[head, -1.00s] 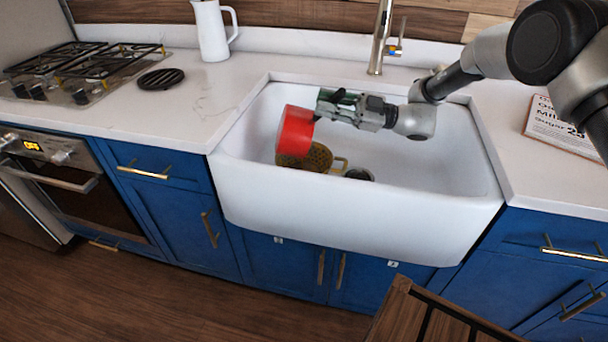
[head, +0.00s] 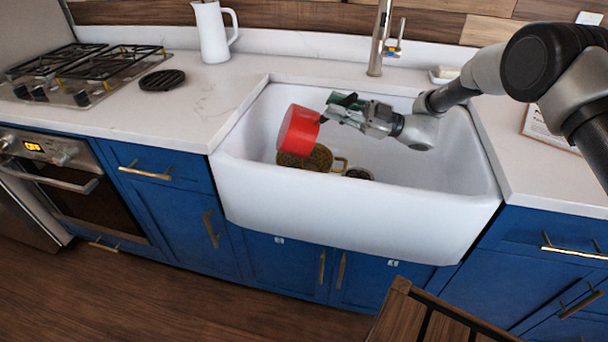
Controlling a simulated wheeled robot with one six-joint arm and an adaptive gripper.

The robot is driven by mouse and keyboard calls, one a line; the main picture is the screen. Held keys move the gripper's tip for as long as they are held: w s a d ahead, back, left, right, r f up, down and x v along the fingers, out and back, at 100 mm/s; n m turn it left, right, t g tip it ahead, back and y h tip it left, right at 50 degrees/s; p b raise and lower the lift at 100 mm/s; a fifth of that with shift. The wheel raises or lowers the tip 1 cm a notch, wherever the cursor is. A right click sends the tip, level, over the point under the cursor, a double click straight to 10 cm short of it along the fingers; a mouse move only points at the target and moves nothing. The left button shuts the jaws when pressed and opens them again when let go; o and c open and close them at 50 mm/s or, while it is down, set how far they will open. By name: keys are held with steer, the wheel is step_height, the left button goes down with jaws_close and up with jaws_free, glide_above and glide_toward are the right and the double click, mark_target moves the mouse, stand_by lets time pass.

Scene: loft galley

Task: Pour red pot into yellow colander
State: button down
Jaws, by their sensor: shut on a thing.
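The red pot (head: 297,131) is held tilted above the left part of the white sink. Its inside is not visible. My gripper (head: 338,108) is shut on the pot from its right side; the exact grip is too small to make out. The yellow colander (head: 322,158) sits in the sink just below the pot, with its handle loop (head: 342,165) to the right. The pot hides the colander's left and back part. The colander's inside looks brownish and speckled; I cannot tell for sure what lies in it.
The white sink (head: 360,215) has free room on its right, with a dark drain (head: 359,173) beside the colander. A gold faucet (head: 380,40) stands behind. A white pitcher (head: 212,32), black trivet (head: 162,80) and gas stove (head: 75,72) are left; a sign (head: 545,125) is right.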

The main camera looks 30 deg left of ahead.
steer(key=shift+w+d, duration=0.15)
steer(key=shift+d, duration=0.05)
steer(key=shift+w+d+f+g+y, duration=0.3)
steer(key=shift+w+d+y, duration=0.05)
steer(key=shift+d+y, duration=0.1)
steer(key=shift+w+d+f, duration=0.15)
steer(key=shift+d, duration=0.1)
steer(key=shift+w+d+f+y, duration=0.25)
steer(key=shift+w+d+f, duration=0.05)
steer(key=shift+d, duration=0.2)
steer(key=shift+w+d+g, duration=0.1)
steer(key=shift+d+g, duration=0.05)
steer(key=shift+g, duration=0.15)
stand_by(1.5)
